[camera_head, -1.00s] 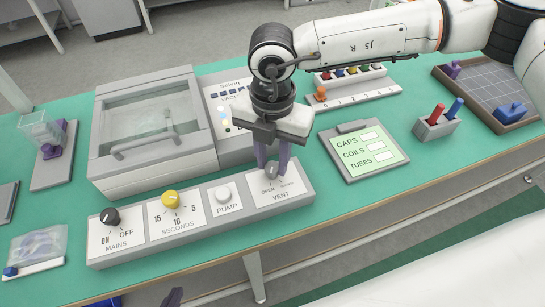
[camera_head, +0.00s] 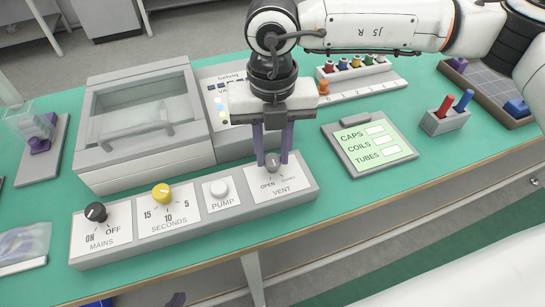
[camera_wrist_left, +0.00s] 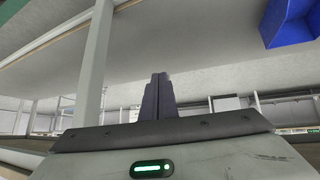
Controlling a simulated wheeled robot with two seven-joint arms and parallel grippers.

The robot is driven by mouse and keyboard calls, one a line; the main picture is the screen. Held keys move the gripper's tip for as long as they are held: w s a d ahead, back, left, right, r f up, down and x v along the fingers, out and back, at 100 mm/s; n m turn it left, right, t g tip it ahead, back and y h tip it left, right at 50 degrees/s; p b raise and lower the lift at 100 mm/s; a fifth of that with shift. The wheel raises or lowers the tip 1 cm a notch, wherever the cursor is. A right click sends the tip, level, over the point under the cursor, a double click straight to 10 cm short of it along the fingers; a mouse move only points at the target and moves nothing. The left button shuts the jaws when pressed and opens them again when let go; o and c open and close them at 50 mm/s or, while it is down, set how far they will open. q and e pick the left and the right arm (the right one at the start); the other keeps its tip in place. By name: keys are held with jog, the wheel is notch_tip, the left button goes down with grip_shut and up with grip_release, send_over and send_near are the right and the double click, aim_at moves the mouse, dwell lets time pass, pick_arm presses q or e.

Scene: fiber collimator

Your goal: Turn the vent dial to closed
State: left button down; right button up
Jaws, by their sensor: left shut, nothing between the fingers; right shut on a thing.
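The vent dial (camera_head: 273,162) is a small grey knob at the right end of the grey control panel (camera_head: 150,248). "OPEN" is printed below it to the left, with a fainter label to the right. My right gripper (camera_head: 273,160) points down from above, its two purple fingers shut on the dial from either side. The fingers partly cover the dial, and I cannot tell where its pointer aims. My left gripper (camera_head: 178,299) shows only as a dark tip at the bottom edge; in the left wrist view its fingers (camera_wrist_left: 158,97) are shut and empty.
On the same panel are the black mains knob (camera_head: 96,212), yellow seconds knob (camera_head: 161,193) and white pump button (camera_head: 219,188). A lidded grey chamber (camera_head: 150,180) stands behind it. A label board (camera_head: 365,168) lies to the right, with green mat around it.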

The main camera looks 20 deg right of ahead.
aim_at(272, 159)
jog(key=n+b, duration=0.2)
jog(key=n, duration=0.1)
jog(key=shift+f+n, duration=0.15)
jog(key=shift+n, duration=0.15)
jog(key=shift+n+b, duration=0.95)
jog(key=shift+n, duration=0.15)
jog(key=shift+r+n, duration=0.2)
jog(key=shift+n, duration=0.2)
jog(key=o, duration=1.1)
jog(key=shift+c, duration=0.2)
notch_tip(272, 159, up, 10)
jog(key=shift+r, duration=0.15)
jog(key=shift+r+p, duration=0.1)
jog(key=shift+p, duration=0.2)
